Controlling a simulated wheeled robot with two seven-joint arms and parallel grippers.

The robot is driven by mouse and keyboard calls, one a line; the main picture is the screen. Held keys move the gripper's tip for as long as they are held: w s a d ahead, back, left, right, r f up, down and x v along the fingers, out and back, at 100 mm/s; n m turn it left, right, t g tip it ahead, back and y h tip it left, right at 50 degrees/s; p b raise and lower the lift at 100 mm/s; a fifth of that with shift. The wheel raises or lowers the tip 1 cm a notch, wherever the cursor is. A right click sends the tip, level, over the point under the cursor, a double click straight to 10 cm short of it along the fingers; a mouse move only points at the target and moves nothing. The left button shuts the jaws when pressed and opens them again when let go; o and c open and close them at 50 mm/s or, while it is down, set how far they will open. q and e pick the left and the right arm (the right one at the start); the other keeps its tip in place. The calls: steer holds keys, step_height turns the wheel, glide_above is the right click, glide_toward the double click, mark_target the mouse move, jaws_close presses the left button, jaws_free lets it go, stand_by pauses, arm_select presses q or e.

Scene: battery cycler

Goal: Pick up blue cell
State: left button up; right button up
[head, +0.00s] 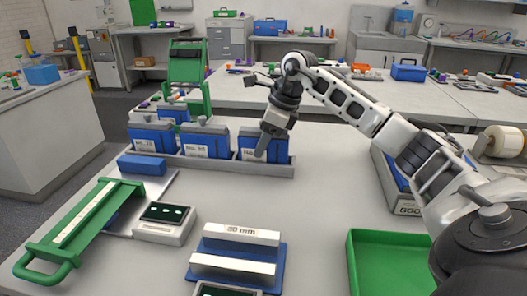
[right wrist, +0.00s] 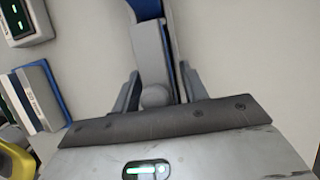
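Several blue cells with grey tops and white labels stand in a grey tray (head: 215,165) in the head view. The left one (head: 146,139) and the middle one (head: 207,151) stand clear of my arm. My right gripper (head: 264,147) reaches down in front of the right blue cell (head: 279,152), hiding part of its front. In the right wrist view, a grey part with a rounded knob (right wrist: 156,96) and blue beyond it (right wrist: 146,8) lies between my two fingers. Whether the fingers press on it is unclear. My left gripper is out of view.
A blue block (head: 141,165), a green-handled frame (head: 80,222), a small display box (head: 165,221) and a "30 mm" block (head: 240,235) lie in front. A green bin (head: 395,265) is at the lower right. A green stand (head: 187,70) rises behind the tray.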

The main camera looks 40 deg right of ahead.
jaws_close()
steer(key=shift+r, duration=0.15)
steer(key=shift+r, duration=0.1)
